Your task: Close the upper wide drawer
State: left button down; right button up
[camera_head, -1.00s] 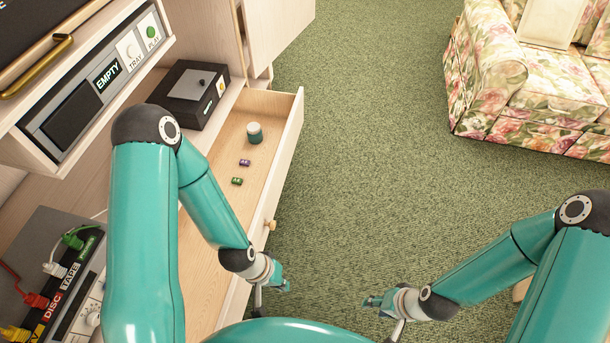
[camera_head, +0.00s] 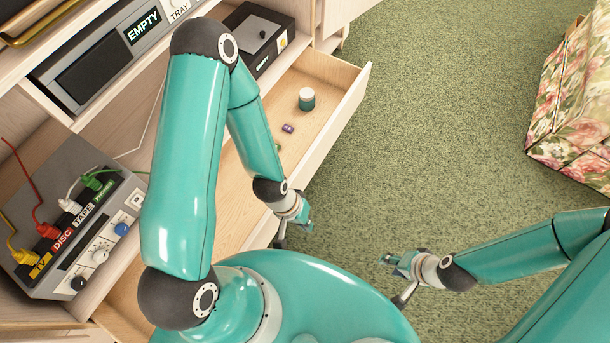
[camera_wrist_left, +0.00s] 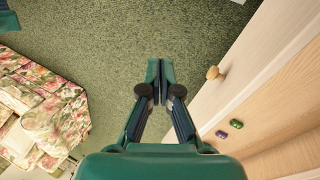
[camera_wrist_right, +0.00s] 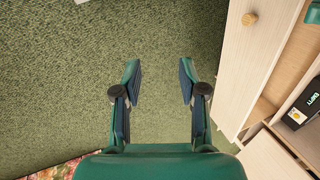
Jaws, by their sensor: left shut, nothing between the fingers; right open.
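The wide drawer is pulled out, and its pale wooden front (camera_head: 330,130) slants across the head view. Its round wooden knob shows in the left wrist view (camera_wrist_left: 215,73) and in the right wrist view (camera_wrist_right: 249,18). In the drawer lie a green-and-white jar (camera_head: 307,99) and a small purple item (camera_head: 288,128); a small green item (camera_wrist_left: 221,134) shows in the left wrist view. My left gripper (camera_head: 306,222) is shut and empty, just outside the drawer front. My right gripper (camera_head: 388,260) is open and empty over the carpet, further right. My left arm hides part of the drawer.
A black box (camera_head: 258,37) stands on the shelf behind the drawer. A grey device (camera_head: 85,240) with coloured plugs stands at the left. A floral sofa (camera_head: 577,100) is at the far right. Green carpet (camera_head: 450,120) lies clear between.

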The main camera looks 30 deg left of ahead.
jog(key=shift+o, duration=1.3)
jog(key=shift+f+b, duration=0.25)
jog(key=shift+b, duration=0.05)
pick_arm(q)
jog(key=w+d+f+m+g+b, duration=0.2)
jog(key=d+f+m+g+b, duration=0.15)
jog(key=f+m+b, duration=0.4)
jog(key=m+t+y+b, duration=0.4)
jog(key=m+y+b, duration=0.9)
jog(key=b, duration=0.6)
send_near(296, 178)
notch_tip(296, 178, down, 5)
jog(key=a, duration=0.3)
jog(key=shift+w+a+f+g+b, duration=0.1)
jog(key=shift+w+a+g+b, duration=0.05)
jog(key=shift+w+g+b, duration=0.2)
jog(key=shift+w+a, duration=0.1)
jog(key=shift+a, duration=0.4)
pick_arm(e)
notch_tip(296, 178, down, 27)
jog(key=shift+f, duration=0.15)
